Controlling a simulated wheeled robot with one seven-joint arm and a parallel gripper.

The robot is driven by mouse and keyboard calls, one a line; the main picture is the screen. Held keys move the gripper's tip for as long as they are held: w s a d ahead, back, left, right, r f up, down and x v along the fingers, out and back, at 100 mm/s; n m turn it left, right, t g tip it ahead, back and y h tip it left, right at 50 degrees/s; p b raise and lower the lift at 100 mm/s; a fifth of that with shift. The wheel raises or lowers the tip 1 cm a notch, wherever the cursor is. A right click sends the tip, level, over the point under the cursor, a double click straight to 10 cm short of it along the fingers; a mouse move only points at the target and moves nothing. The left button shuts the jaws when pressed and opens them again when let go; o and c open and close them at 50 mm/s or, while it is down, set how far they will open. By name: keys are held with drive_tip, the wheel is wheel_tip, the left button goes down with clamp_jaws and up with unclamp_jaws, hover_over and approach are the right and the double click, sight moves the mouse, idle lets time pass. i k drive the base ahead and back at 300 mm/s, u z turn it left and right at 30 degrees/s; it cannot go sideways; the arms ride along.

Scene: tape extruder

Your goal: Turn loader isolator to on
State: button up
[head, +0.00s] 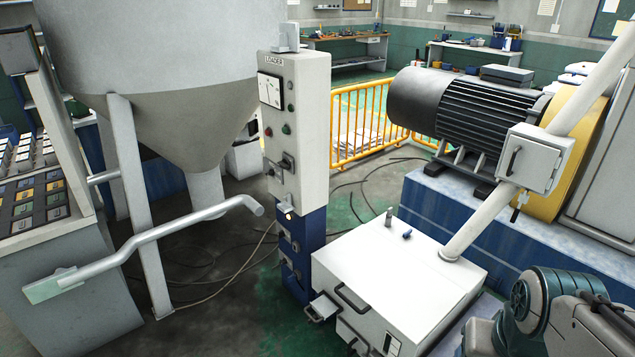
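A tall narrow control cabinet (312,110), white above and blue below, stands left of the middle in the head view. A small label (274,60) at its top seems to read "LOADER". Its face carries a dial gauge (270,90), small buttons, and a dark switch (288,162) partway down. More dark fittings (290,240) sit on the blue lower part. I cannot tell which fitting is the isolator or which way it is set. My gripper is not in view. A teal and grey part of my arm shows at the lower right, apart from the cabinet.
A large grey hopper (150,60) on legs stands left of the cabinet. A bent grey pipe (150,240) crosses in front. A white box (395,275) with handles stands right of the cabinet's foot. A motor (470,110) is behind it. Cables lie on the floor.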

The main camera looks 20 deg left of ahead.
sight(284, 165)
drive_tip(key=u, duration=2)
drive_tip(key=i, duration=3.55)
drive_tip(key=z, duration=2.25)
